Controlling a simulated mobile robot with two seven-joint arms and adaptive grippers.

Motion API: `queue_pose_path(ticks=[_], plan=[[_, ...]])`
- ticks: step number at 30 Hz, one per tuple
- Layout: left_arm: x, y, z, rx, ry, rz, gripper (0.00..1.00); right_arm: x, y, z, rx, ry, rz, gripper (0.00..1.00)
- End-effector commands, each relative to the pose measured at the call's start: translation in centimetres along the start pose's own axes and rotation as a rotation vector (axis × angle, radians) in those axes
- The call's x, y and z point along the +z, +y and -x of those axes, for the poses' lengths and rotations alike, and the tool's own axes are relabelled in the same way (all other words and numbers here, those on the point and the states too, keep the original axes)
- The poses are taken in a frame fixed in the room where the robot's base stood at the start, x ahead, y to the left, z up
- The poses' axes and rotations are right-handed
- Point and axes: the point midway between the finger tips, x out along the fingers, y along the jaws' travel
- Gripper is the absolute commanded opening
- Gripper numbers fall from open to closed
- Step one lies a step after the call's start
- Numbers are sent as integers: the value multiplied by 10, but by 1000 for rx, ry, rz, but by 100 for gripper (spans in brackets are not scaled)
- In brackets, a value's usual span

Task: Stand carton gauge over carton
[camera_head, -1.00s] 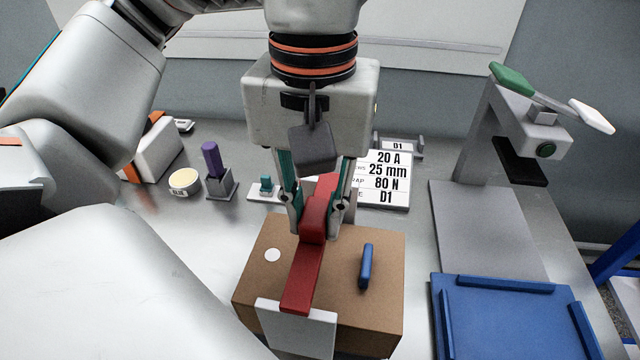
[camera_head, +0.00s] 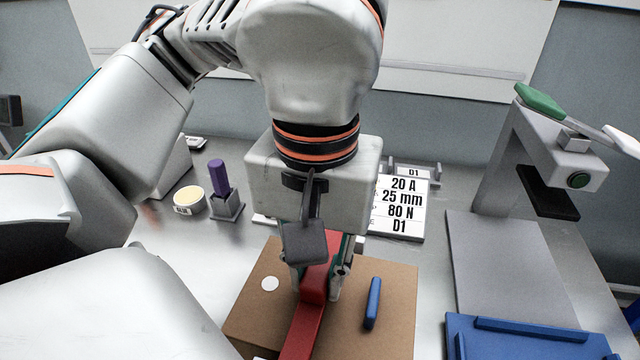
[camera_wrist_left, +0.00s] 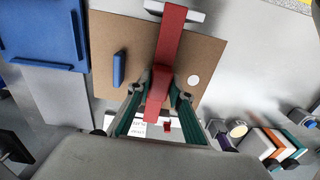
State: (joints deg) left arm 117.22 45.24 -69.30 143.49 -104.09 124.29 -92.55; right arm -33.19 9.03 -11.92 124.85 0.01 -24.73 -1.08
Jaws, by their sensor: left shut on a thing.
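The carton (camera_head: 345,335) is a brown box at the bottom centre of the head view; its top also shows in the wrist view (camera_wrist_left: 135,30). The carton gauge is a red bar (camera_head: 303,330) lying lengthwise across the carton's top, with a pale plate (camera_wrist_left: 182,14) at its near end. My left gripper (camera_head: 318,285) is shut on the gauge's raised red block, above the carton. The wrist view shows the bar (camera_wrist_left: 171,45) between the fingers (camera_wrist_left: 158,92). I cannot tell whether the gauge touches the carton. The gauge's far end is hidden by the gripper. My right gripper is not in view.
A blue handle (camera_head: 373,303) and white disc (camera_head: 270,284) are on the carton's top. A label board (camera_head: 403,207) stands behind. A blue tray (camera_head: 520,338) and grey press (camera_head: 560,150) are on the right. A purple-handled tool (camera_head: 219,178) and round tub (camera_head: 189,199) are at left.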

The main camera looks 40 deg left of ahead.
Motion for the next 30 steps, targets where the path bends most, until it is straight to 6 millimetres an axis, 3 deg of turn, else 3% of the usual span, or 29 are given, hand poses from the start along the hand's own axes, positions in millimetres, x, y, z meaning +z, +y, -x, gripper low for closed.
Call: queue_pose_path(ticks=[7,8,9,10,22,26,30], plan=[[0,0,0,1,1,0,0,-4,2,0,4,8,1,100],[0,0,0,1,1,0,25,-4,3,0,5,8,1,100],[0,0,0,1,1,0,36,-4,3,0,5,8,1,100],[0,0,0,1,1,0,40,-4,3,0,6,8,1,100],[0,0,4,0,1,1,40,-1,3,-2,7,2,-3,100],[-1,1,19,3,3,2,40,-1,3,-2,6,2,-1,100],[0,1,47,4,4,1,40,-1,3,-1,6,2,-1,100]])
